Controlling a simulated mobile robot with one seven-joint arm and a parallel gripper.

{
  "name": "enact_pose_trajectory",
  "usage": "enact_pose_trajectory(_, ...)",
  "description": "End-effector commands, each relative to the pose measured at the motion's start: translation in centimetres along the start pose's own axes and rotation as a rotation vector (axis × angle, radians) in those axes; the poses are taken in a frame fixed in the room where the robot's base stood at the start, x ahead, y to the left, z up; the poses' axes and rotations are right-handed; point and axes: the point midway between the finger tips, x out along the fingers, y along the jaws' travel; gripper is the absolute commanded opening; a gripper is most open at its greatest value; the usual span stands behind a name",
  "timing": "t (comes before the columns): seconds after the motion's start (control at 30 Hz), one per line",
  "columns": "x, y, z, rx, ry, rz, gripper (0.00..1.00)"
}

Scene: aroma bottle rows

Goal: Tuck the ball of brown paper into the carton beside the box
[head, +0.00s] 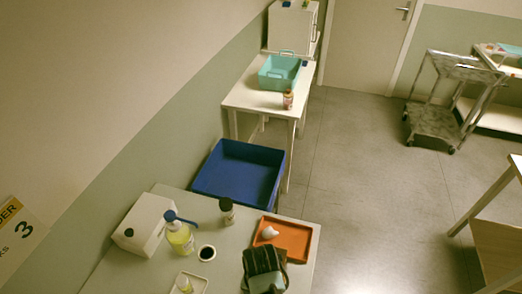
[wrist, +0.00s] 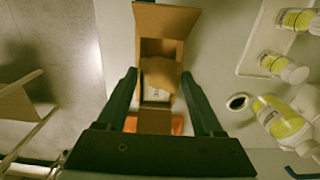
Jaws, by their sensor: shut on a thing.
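In the wrist view an open brown carton (wrist: 165,20) stands below my gripper (wrist: 160,76), its flaps folded out. A pale box (wrist: 157,93) with small dark marks shows inside the carton. The ball of brown paper (wrist: 160,71) is between my two fingers, over the carton's opening and partly in front of the box. My gripper is shut on it. How deep the ball is relative to the carton's rim I cannot tell.
On the table (head: 110,262) are a white box (head: 140,228), a yellow pump bottle (head: 180,240), a dark-capped bottle (head: 227,212) and an orange tray (head: 300,257). A blue bin (head: 238,178) is beyond the table.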

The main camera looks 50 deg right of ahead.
Motion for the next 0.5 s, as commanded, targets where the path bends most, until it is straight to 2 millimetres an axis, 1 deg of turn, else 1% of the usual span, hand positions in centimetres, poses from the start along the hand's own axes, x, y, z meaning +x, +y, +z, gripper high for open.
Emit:
enact_pose_trajectory(0.03, 0.9, 0.0, 0.0, 0.0, 0.0, 0.0, 0.17)
enact_pose_trajectory(0.2, 2.6, 0.0, 0.0, 0.0, 0.0, 0.0, 0.17)
enact_pose_trajectory(0.4, 4.0, 0.0, 0.0, 0.0, 0.0, 0.0, 0.17)
enact_pose_trajectory(0.5, 4.4, 0.0, 0.0, -0.001, 0.001, 0.0, 0.17)
